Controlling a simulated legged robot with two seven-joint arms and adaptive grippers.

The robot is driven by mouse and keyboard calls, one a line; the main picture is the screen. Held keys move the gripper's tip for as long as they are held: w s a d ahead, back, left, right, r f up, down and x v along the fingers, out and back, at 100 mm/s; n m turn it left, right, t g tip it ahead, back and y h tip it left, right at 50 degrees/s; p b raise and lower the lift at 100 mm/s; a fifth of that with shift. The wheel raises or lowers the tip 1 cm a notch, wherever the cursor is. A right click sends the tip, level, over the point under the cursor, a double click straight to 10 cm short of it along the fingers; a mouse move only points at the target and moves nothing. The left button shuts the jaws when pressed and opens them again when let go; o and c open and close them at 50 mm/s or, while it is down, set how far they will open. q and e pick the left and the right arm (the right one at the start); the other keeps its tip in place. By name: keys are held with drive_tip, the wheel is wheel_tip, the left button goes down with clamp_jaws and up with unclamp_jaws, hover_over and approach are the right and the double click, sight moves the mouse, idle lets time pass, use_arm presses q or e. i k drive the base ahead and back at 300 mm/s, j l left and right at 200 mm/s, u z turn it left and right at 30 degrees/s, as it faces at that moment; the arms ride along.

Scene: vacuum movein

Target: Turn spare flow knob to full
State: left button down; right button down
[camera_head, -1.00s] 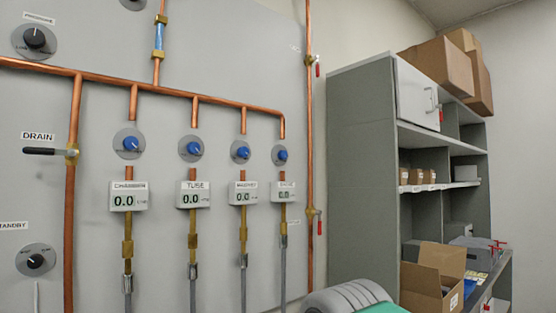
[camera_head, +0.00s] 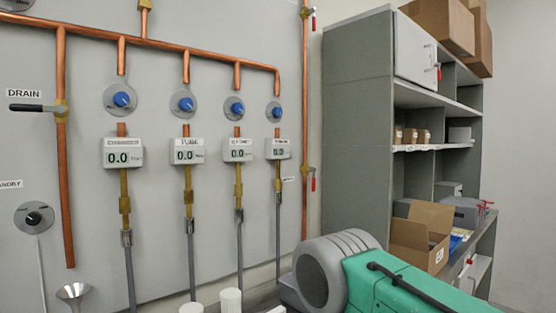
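Several blue flow knobs on round grey plates sit in a row on the grey wall panel, below a horizontal copper pipe. The rightmost knob (camera_head: 276,112) sits above a display (camera_head: 278,148) whose label is too blurred to read for sure; I cannot confirm that it says spare. The display of the knob (camera_head: 234,108) to its left is labelled unclearly too. Further left are the knob (camera_head: 183,104) above the TUBE-like label and the leftmost knob (camera_head: 120,99). The left displays read 0.0; the right ones are small and blurred. Neither of my grippers is in view.
A green and grey machine (camera_head: 390,285) stands at the bottom right, in front of the panel's right side. A grey shelf unit (camera_head: 357,130) with cardboard boxes (camera_head: 420,238) is behind it. A drain lever (camera_head: 38,108) and a black standby knob (camera_head: 34,218) are on the left.

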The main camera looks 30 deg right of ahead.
sight(277, 111)
drive_tip(key=z, duration=0.6)
drive_tip(key=i+l+z, duration=0.2)
drive_tip(key=l, duration=0.2)
drive_tip(key=i+l+z, duration=0.2)
drive_tip(key=l, duration=0.2)
drive_tip(key=i+l+z, duration=0.2)
drive_tip(key=i+l, duration=0.35)
drive_tip(key=l, duration=0.15)
